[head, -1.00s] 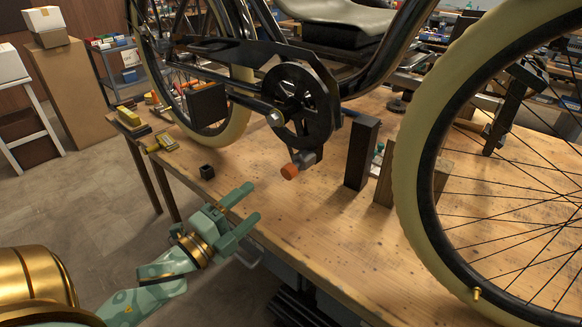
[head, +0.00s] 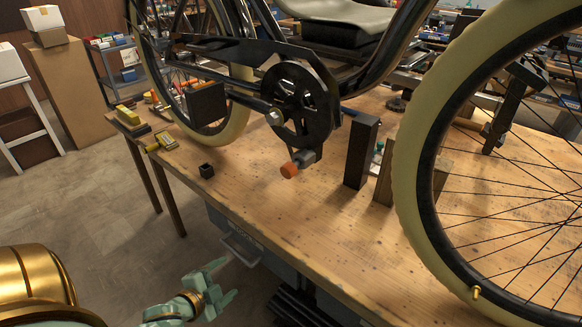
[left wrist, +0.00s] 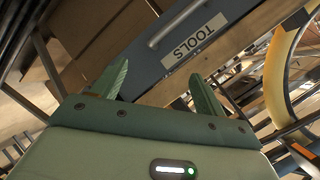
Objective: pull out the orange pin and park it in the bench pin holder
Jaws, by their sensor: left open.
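The orange pin (head: 289,170) sticks out of a grey fitting below the dark chainring of the trike frame, over the bench. A small black block (head: 206,171) with an opening in its top stands near the bench's left front edge; it looks like the pin holder. My left gripper (head: 229,280) is low in front of the bench, below its top and apart from the pin. In the left wrist view its two green fingers (left wrist: 160,85) are spread with nothing between them. My right gripper is not in view.
The wooden bench (head: 300,245) has bare room at its front. A drawer labelled TOOLS (left wrist: 200,40) lies beyond my left fingers. A dark upright post (head: 361,153) and the large tyred wheel (head: 412,180) stand right of the pin. Yellow items (head: 160,142) lie at the left end.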

